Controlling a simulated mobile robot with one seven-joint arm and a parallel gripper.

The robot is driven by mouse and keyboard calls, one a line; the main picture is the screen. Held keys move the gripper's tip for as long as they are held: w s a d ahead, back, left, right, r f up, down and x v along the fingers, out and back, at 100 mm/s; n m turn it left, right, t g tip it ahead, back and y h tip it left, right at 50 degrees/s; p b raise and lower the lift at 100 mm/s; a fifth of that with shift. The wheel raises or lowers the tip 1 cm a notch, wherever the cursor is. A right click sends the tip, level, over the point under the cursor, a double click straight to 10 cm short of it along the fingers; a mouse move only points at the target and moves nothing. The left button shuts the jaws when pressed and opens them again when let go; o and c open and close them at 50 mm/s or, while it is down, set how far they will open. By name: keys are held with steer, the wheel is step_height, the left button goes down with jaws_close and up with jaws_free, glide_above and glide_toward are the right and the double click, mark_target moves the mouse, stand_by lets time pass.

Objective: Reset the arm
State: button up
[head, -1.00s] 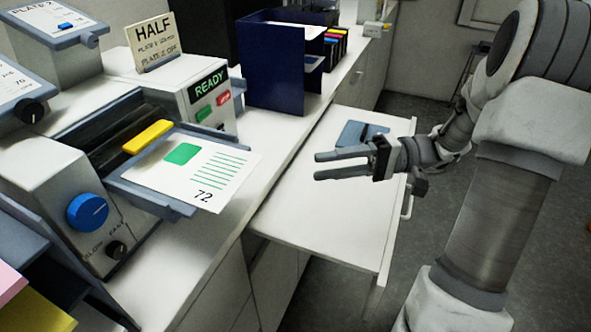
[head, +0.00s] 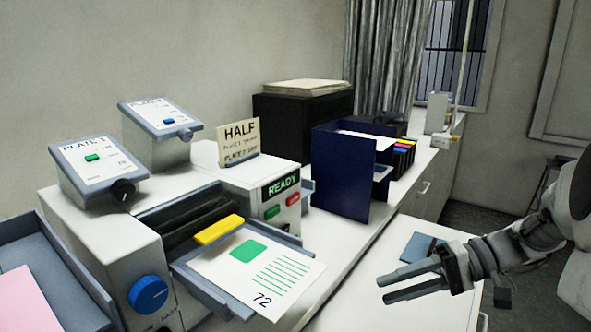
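My gripper (head: 381,289) is at the lower right in the head view, at the end of my arm. Its two fingers point left and are apart, with nothing between them. It is above the white pull-out surface (head: 350,312), to the right of the printing machine (head: 98,248). My arm reaches in from the right edge, and its upper part is out of frame.
A printed sheet (head: 262,282) lies on the machine's output tray, left of my gripper. A blue-grey flat object (head: 418,246) lies just behind the gripper. A dark blue holder (head: 338,178) stands on the counter. Open floor (head: 478,217) shows at the right.

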step_height(320, 180, up, 7)
steer(key=m+t+h+b, duration=0.1)
steer(key=t+h, duration=0.4)
steer(key=h, duration=0.4)
steer(key=s+a+f+n+h+p, duration=0.1)
steer(key=s+a+f+h, duration=0.1)
steer(key=s, duration=0.4)
steer(key=s+a+f+n+h+p, duration=0.1)
steer(key=s+a+f+h, duration=0.1)
steer(key=s, duration=0.4)
steer(key=shift+s+a+f+h, duration=0.2)
steer(key=shift+a+f+h, duration=0.05)
steer(key=shift+f+h, duration=0.05)
